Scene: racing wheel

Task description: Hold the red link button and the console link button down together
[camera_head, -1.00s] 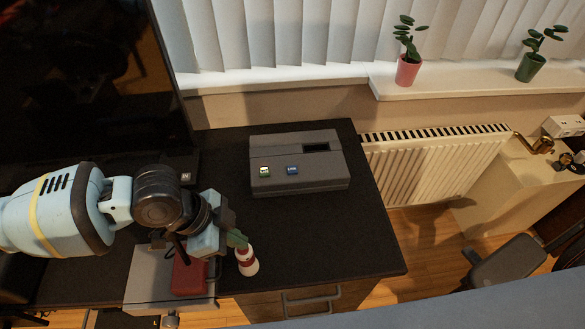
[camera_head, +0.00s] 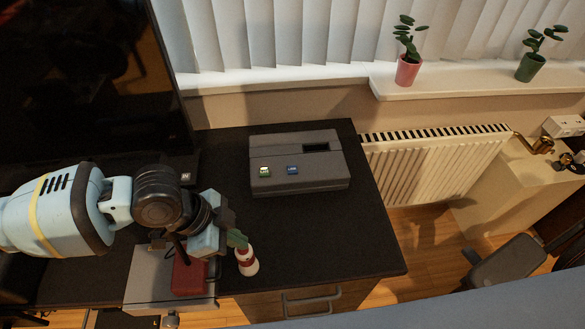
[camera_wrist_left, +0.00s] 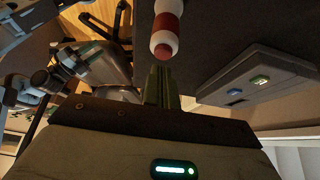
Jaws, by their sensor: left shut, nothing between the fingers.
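The console (camera_head: 297,163) is a grey box on the dark desk, with a green button (camera_head: 265,171) and a blue button marked LINK (camera_head: 292,170) on its top. It also shows in the left wrist view (camera_wrist_left: 265,75), at the right. A red block (camera_head: 188,275) sits on a grey clamped plate, partly behind my left gripper; I cannot make out a button on it. My left gripper (camera_head: 237,239) is shut and empty above the desk's front, its green fingers beside a red-and-white striped object (camera_head: 247,262). The fingers (camera_wrist_left: 161,84) point toward that object in the left wrist view.
A large dark screen (camera_head: 90,80) stands at the left. The desk top (camera_head: 320,235) is clear between the striped object and the console. A radiator (camera_head: 430,165) and windowsill with two potted plants (camera_head: 408,65) are at the right. A chair (camera_head: 505,262) stands at the lower right.

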